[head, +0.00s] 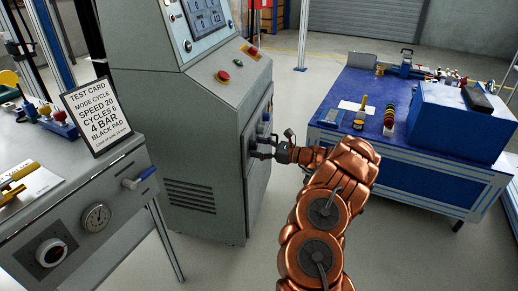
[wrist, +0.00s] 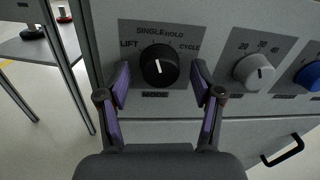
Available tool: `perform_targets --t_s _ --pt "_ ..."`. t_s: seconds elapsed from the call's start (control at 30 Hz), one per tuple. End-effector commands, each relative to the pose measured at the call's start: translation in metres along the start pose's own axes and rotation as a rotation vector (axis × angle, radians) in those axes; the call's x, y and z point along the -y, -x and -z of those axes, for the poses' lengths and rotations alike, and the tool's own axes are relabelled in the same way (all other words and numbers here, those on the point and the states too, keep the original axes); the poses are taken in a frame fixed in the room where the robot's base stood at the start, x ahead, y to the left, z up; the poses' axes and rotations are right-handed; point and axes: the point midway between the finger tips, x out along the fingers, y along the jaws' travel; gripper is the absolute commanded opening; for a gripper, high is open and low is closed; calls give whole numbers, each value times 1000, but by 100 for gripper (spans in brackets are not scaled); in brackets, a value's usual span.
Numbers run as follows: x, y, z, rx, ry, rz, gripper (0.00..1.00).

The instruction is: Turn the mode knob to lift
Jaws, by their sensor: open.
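The mode knob (wrist: 159,65) is round and black with a white pointer line, on a grey panel marked LIFT, SINGLE, HOLD and CYCLE, with MODE below. The line stands near upright, its top leaning slightly left, roughly toward SINGLE; LIFT is farther left. My gripper (wrist: 160,82) is open, with one purple-padded finger on each side of the knob. Gaps show between the fingers and the knob in the wrist view. In the head view my gripper (head: 270,149) is at the side of the grey cabinet (head: 205,130), and the mode knob cannot be made out there.
A grey knob (wrist: 254,72) with a number scale and a blue knob (wrist: 309,75) are to the right on the panel. A black handle (wrist: 283,150) is below. A blue workbench (head: 400,175) stands right; a test card (head: 97,115) stands left. Floor between is clear.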

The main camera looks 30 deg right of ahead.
Motion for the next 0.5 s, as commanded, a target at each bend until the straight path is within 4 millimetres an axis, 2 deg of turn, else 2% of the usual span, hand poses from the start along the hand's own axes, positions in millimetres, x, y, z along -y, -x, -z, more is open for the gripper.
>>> perform_targets --t_s 0.1,0.5 --pt "0 0 0 0 0 0 65" --pt "0 0 0 0 -1 0 23"
